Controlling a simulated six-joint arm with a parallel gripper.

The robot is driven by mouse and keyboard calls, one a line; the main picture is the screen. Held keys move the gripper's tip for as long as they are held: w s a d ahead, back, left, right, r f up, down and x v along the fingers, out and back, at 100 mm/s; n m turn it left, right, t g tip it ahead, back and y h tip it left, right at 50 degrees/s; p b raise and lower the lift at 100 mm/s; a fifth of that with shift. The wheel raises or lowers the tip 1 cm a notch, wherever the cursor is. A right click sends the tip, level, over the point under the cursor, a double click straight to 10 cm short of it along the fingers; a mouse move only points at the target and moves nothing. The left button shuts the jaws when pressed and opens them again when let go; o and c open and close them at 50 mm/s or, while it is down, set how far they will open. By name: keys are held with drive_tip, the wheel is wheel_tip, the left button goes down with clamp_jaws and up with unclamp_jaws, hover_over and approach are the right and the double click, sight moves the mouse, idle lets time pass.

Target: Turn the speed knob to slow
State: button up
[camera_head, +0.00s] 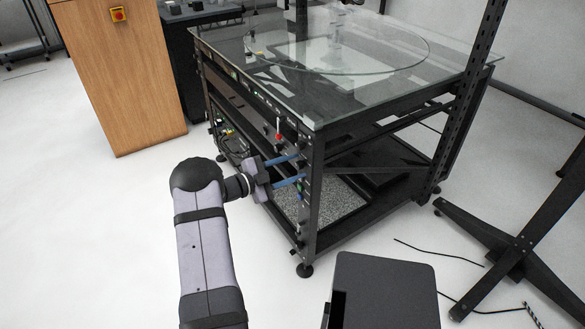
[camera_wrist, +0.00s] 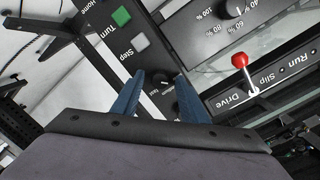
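My gripper (camera_head: 302,167) is in front of the control panel on the near corner post of the turntable frame. Its two blue fingers are apart, and the wrist view shows a gap between the fingertips (camera_wrist: 160,77). A small round black knob (camera_wrist: 164,83) with a white pointer mark shows in that gap. The word "fast" is printed beside it; a "slow" label is not readable here. I cannot tell whether the fingers touch the knob. In the head view the knob cannot be made out behind the fingers.
A red-balled lever (camera_wrist: 240,61) marked Drive, Slip and Run stands out to the right. A percent-scale dial (camera_wrist: 235,8) is above it. A white Step button (camera_wrist: 141,40) and a green Turn button (camera_wrist: 122,15) lie nearby. A glass-topped table (camera_head: 440,47) covers the frame.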

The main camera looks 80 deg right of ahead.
drive_tip(key=v, duration=0.7)
drive_tip(key=shift+w+a, duration=0.1)
drive_tip(key=shift+a, duration=0.05)
idle(0.4)
